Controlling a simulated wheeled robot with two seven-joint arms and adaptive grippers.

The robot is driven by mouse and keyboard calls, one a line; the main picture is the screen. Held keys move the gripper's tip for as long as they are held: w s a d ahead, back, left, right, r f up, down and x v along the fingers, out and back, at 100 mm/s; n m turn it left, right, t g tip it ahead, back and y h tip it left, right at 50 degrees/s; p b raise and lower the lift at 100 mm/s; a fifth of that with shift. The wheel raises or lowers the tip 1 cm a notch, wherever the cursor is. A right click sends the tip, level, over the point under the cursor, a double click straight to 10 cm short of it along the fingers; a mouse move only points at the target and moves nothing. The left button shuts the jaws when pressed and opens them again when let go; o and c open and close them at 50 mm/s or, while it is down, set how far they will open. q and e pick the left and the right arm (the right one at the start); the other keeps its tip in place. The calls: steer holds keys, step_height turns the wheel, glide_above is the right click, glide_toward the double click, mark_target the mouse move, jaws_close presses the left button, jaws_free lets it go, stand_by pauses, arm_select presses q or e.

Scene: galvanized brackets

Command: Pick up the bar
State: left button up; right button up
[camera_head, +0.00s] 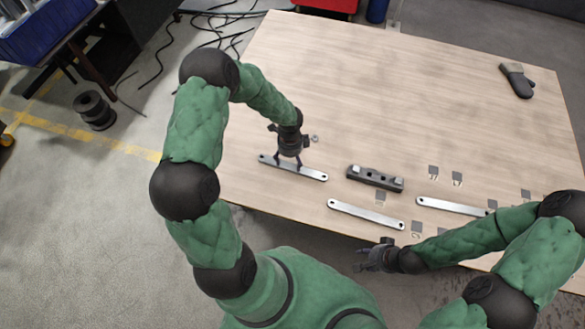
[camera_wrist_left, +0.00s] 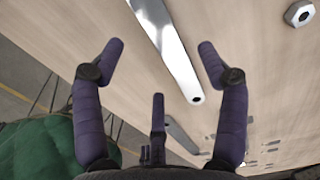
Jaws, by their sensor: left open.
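A flat metal bar (camera_head: 310,174) with a hole at each end lies on the left part of the wooden table. My left gripper (camera_head: 288,163) is over its middle, fingers pointing down. In the left wrist view the bar (camera_wrist_left: 175,50) runs between the spread, empty fingertips of the left gripper (camera_wrist_left: 160,50); contact cannot be told. Two similar bars lie to the right, one near the front edge (camera_head: 366,214) and one further right (camera_head: 445,205), partly behind my right arm. My right gripper (camera_head: 362,258) is off the table's front edge; its finger state is unclear.
A dark block (camera_head: 375,178) with light end pieces lies right of the bar. A hex nut (camera_wrist_left: 298,13) lies near the bar. Several small plates are at right, and a dark glove-like item (camera_head: 518,80) at back right. The back of the table (camera_head: 400,80) is clear.

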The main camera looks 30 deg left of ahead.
mark_target(292, 168)
arm_select(q)
steer(key=f+b, duration=0.1)
steer(key=f, duration=0.1)
steer(key=f+b, duration=0.1)
steer(key=f, duration=0.2)
steer(key=shift+d+f, duration=0.2)
steer(key=shift+f, duration=0.1)
steer(key=shift+r, duration=0.1)
jaws_close()
